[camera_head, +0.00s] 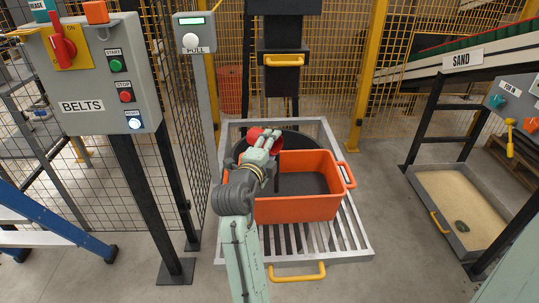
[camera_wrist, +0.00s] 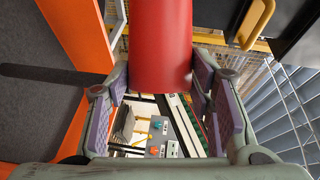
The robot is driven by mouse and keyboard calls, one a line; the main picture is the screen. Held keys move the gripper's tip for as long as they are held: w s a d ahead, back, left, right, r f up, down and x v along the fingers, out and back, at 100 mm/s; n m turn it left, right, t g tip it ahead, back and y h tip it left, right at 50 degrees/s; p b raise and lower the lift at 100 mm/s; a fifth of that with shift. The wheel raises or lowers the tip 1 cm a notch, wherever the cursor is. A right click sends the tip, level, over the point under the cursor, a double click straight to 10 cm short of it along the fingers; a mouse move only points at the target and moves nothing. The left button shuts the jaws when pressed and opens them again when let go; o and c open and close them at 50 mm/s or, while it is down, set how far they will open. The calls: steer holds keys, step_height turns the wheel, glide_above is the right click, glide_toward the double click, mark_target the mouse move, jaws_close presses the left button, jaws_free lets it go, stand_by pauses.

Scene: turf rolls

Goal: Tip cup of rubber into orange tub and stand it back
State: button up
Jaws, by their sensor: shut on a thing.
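My gripper (camera_head: 264,143) is shut on the red cup (camera_head: 254,133), above the left part of the orange tub (camera_head: 298,209). The cup lies tipped well over, near level, with its mouth hidden from the head view. In the wrist view the cup (camera_wrist: 162,40) sits between my finger pads (camera_wrist: 160,70). A dark band (camera_wrist: 50,75) runs from beside the cup across the tub in the wrist view; it looks like falling rubber (camera_head: 277,180), though I cannot be certain. Dark grey material (camera_head: 308,184) covers the tub's bottom.
The tub stands on a slatted metal grate (camera_head: 345,238) with a yellow handle (camera_head: 297,272). A round black rim (camera_head: 236,153) lies behind my gripper. The BELTS control box (camera_head: 88,85) stands left, a sand tray (camera_head: 470,200) right. Yellow mesh fencing (camera_head: 320,80) closes the back.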

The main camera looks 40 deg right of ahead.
steer(key=shift+s+d+f+m+t+h+b, duration=0.1)
steer(key=shift+s+m+t+h+b, duration=0.2)
steer(key=shift+m+b, duration=1.1)
steer(key=shift+s+f+m+t+h+b, duration=0.1)
steer(key=shift+s+m+t+h+b, duration=0.25)
steer(key=shift+b, duration=1.95)
steer(key=shift+r+m+h+b, duration=0.25)
steer(key=shift+r+m+b, duration=0.05)
steer(key=shift+m+b, duration=0.65)
steer(key=shift+d, duration=0.1)
steer(key=shift+s, duration=0.1)
